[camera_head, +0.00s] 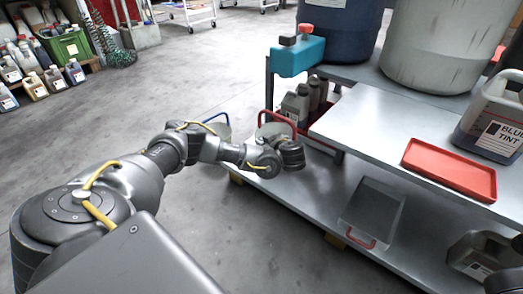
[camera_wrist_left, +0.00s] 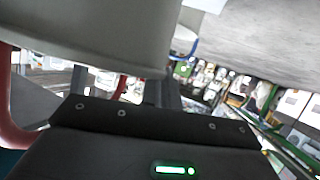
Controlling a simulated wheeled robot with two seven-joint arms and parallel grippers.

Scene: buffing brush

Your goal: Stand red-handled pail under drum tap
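The red-handled pail (camera_head: 272,131) is pale and stands at the left end of the low shelf, partly hidden by my left wrist. In the left wrist view its pale wall (camera_wrist_left: 100,30) fills the upper left, very close, and its red handle (camera_wrist_left: 120,88) shows between my fingers. My left gripper (camera_wrist_left: 120,90) has its fingers apart, with the tips hidden by the pail. I cannot tell whether they touch it. A dark blue drum (camera_head: 340,28) and a grey drum (camera_head: 440,42) stand on the upper shelf. No tap is clearly visible. My right gripper is not in view.
A blue-handled pail (camera_head: 219,128) stands just left. A teal container (camera_head: 297,58) sits at the shelf corner, with grey bottles (camera_head: 296,104) below. A red tray (camera_head: 450,169) lies on the middle shelf, and a grey pan (camera_head: 372,212) on the lower one.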

